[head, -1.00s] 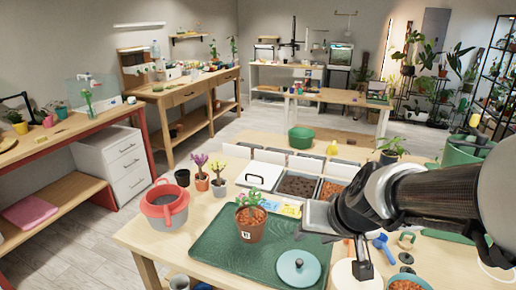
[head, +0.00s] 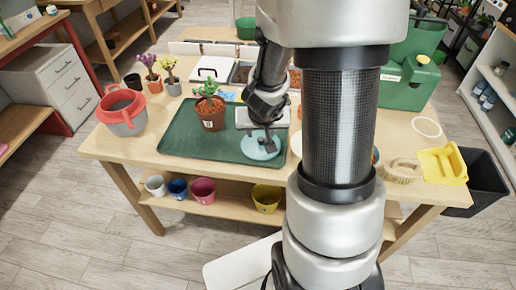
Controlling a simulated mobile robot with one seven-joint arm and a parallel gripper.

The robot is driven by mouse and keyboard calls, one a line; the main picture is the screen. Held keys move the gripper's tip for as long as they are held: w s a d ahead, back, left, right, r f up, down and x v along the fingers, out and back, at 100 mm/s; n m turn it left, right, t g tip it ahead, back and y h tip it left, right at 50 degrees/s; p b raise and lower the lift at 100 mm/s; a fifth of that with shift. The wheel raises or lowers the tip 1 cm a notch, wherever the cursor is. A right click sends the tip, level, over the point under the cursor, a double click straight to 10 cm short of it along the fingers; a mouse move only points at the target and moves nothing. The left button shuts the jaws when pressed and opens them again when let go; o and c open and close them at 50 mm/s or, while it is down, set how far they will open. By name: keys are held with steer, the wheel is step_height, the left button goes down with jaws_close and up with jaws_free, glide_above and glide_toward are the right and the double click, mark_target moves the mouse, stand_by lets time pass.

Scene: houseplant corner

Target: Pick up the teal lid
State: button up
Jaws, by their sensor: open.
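The teal lid (head: 253,149) is round and lies on the front right part of the green tray (head: 177,142) on the table. My gripper (head: 268,146) is over the lid, its dark fingers pointing down at the lid's middle. The fingers are open. They hide the lid's knob, and I cannot tell whether they touch it or stand around it.
A potted plant (head: 211,112) stands on the tray left of my gripper. A red and grey bucket (head: 122,110) is at the table's left end. A brush (head: 402,170) and a yellow dustpan (head: 443,164) lie at the right. Several coloured pots stand on the shelf below.

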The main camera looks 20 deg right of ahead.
mark_target(261, 139)
steer(key=b+x, duration=0.1)
steer(key=x, duration=0.3)
steer(key=shift+f+b, duration=0.2)
steer(key=shift+b, duration=0.1)
steer(key=b+x, duration=0.2)
steer(key=x, duration=0.3)
steer(key=shift+w+d+b, duration=0.2)
steer(key=shift+b, duration=0.15)
steer(key=shift+r, duration=0.15)
jaws_close()
